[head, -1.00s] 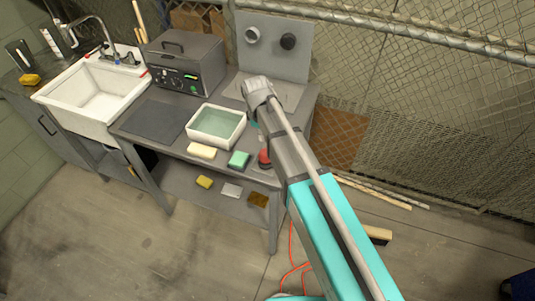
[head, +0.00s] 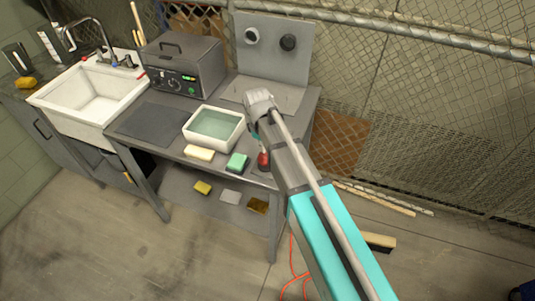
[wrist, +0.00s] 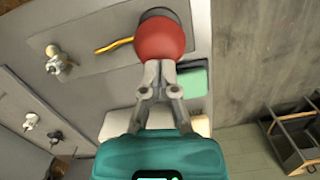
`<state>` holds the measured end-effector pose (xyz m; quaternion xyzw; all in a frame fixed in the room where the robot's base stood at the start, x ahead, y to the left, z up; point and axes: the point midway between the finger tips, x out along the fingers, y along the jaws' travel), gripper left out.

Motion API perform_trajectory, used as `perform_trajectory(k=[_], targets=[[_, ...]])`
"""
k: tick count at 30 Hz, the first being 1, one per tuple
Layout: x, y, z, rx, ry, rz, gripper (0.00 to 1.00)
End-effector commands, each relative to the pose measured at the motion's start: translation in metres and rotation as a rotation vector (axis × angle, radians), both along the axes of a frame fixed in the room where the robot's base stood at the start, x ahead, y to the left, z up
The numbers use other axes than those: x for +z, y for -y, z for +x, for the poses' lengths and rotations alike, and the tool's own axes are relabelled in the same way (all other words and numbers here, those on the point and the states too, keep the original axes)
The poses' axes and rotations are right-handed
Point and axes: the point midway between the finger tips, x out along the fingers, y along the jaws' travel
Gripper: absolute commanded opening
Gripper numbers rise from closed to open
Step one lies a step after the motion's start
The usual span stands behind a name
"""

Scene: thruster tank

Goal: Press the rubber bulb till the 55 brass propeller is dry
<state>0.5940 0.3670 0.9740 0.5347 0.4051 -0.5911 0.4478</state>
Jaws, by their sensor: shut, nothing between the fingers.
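The red rubber bulb (wrist: 160,40) is at the top middle of the wrist view, and in the head view it shows (head: 263,161) at the bench's front edge, partly behind my arm. My gripper (wrist: 160,68) is shut and empty, its fingertips right at the bulb's lower edge; I cannot tell whether they touch. In the head view the fingers are hidden by my arm. A metal propeller-like piece (wrist: 58,61) stands on the grey surface at the left of the wrist view. No number is readable, and I cannot tell whether it is wet.
A white tray of greenish water (head: 214,127), a cream block (head: 199,153) and a green block (head: 237,162) stand close by. A grey box with a lit display (head: 185,64) and a sink (head: 92,98) are farther left.

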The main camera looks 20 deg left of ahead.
Motion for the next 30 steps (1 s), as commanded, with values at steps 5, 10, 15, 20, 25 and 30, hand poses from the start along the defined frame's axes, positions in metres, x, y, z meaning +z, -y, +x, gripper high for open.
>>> perform_trajectory(k=[5,10,15,20,25,30], targets=[[0.000,0.000,0.000,0.000,0.000,0.000,0.00],[-0.008,0.000,0.000,0.000,0.000,0.000,0.00],[-0.022,0.000,0.000,0.000,0.000,0.000,0.00],[-0.020,0.000,0.000,0.001,0.000,0.000,0.00],[-0.018,-0.005,0.001,0.001,0.000,0.000,0.00],[-0.012,-0.020,0.007,0.002,0.000,0.001,0.00]])
